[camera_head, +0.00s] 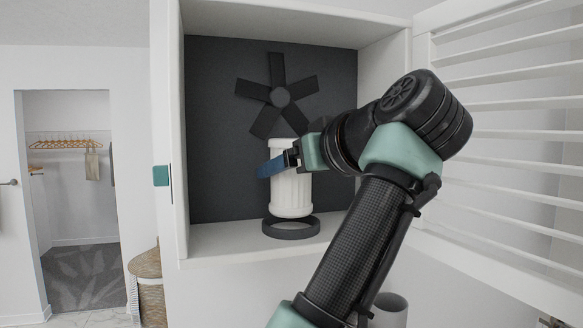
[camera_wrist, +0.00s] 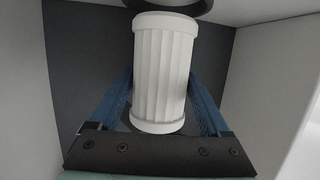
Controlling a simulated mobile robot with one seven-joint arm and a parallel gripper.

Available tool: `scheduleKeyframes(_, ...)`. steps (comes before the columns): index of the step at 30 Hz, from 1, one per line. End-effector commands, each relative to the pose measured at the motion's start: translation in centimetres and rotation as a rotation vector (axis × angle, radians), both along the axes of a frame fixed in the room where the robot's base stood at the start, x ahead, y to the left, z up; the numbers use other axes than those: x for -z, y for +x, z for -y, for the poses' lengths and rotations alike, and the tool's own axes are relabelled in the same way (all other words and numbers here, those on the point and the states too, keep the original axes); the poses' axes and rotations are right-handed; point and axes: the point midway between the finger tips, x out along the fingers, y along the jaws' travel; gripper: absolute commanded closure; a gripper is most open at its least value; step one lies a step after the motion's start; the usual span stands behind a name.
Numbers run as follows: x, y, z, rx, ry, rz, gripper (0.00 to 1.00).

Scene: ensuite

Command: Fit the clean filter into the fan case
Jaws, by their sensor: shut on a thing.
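The clean filter (camera_head: 291,190) is a white pleated cylinder, upright inside the fan case (camera_head: 168,120). My gripper (camera_head: 279,164) reaches in from the right, with its blue fingers shut on the filter. In the wrist view, the fingers (camera_wrist: 160,100) lie on either side of the filter (camera_wrist: 160,65). A dark ring (camera_head: 291,232) lies on the case floor, directly below the filter. The filter's lower end is at or just above the ring; I cannot tell whether it is inside. The ring also shows at the top edge of the wrist view (camera_wrist: 172,7).
A dark fan (camera_head: 279,97) is on the back panel, above the filter. A white louvred door (camera_head: 490,130) stands open at the right, behind my arm. A woven basket (camera_head: 150,285) and a doorway are at the left. The case floor beside the ring is clear.

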Motion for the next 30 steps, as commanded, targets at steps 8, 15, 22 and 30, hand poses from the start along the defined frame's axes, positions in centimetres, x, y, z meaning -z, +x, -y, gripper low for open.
scheduleKeyframes(8,0.6,0.0,0.0,0.001,0.0,0.001,0.78)
scheduleKeyframes(15,1.1,0.0,0.0,0.001,0.0,0.001,0.78)
scheduleKeyframes(22,1.6,0.0,0.0,0.001,0.0,0.001,0.78)
scheduleKeyframes(30,2.1,0.0,0.0,0.002,0.0,0.001,0.78)
